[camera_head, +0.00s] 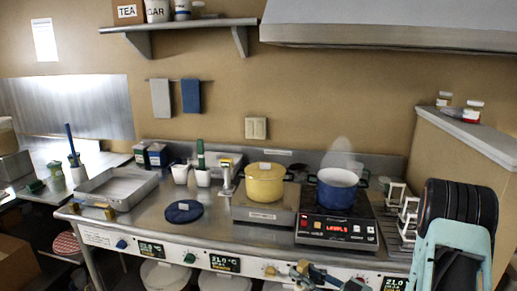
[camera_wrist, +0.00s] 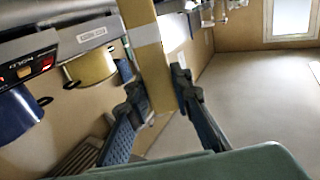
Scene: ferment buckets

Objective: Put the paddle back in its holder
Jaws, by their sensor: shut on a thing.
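My gripper (camera_wrist: 158,90) is shut on a flat tan strip, which I take to be the paddle (camera_wrist: 148,45). In the wrist view the strip runs from between the blue fingers up past the top edge, so its far end is hidden. In the head view my gripper (camera_head: 325,277) is low at the bottom edge, in front of the counter and below the hot plates.
A yellow pot (camera_head: 264,183) and a steaming blue pot (camera_head: 337,188) stand on the burners. A blue lid (camera_head: 184,211) and a metal tray (camera_head: 117,188) lie to the left. White racks (camera_head: 408,215) stand at the right. Lidded buckets (camera_head: 163,275) sit under the counter.

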